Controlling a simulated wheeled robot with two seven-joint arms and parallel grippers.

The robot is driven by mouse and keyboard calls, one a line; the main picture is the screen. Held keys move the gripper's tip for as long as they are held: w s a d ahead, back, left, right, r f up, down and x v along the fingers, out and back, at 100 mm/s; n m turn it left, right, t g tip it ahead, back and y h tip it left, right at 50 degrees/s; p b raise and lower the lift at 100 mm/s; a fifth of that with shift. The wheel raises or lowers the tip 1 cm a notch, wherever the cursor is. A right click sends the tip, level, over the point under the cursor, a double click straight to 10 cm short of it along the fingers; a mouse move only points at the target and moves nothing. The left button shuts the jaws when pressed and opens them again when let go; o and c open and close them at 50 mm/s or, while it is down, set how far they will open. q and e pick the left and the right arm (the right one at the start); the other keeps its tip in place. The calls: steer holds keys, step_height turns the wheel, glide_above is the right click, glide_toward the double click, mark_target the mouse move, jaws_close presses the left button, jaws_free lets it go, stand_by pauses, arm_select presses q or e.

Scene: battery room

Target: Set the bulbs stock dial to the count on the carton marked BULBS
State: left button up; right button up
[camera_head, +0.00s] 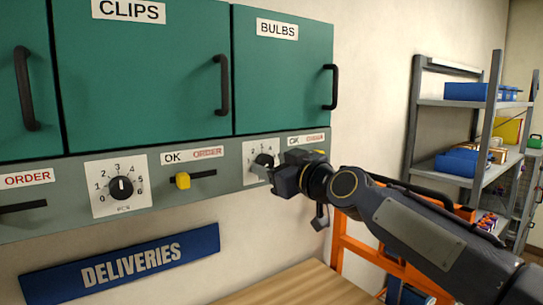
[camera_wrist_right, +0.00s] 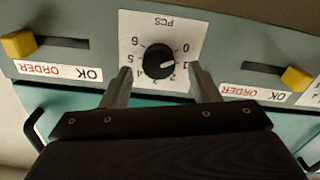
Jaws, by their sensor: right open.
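The bulbs stock dial (camera_head: 264,159) is a black knob on a white plate under the green cupboard labelled BULBS (camera_head: 278,28). It also shows upside down in the right wrist view (camera_wrist_right: 158,60), with numbers 0 to 6 and the word PCS. Its white mark appears to point toward 1. My right gripper (camera_head: 272,174) is at the dial in the head view. In the right wrist view its fingers (camera_wrist_right: 160,74) are apart, one at each side of the knob, with gaps visible. I see no carton marked BULBS. My left gripper is not in view.
A second dial (camera_head: 121,188) and a yellow slider (camera_head: 183,180) sit to the left under the CLIPS cupboard (camera_head: 140,80). Another yellow slider (camera_head: 320,153) is just right of my gripper. A DELIVERIES sign (camera_head: 125,262) hangs above a wooden top (camera_head: 300,285). Shelves (camera_head: 455,104) stand right.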

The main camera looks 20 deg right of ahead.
steer(key=shift+w+a, duration=0.15)
steer(key=shift+w, duration=0.5)
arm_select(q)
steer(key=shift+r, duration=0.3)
arm_select(e)
steer(key=shift+s, duration=0.1)
steer(key=c, duration=1)
steer(key=shift+o, duration=0.2)
steer(key=shift+m, duration=0.3)
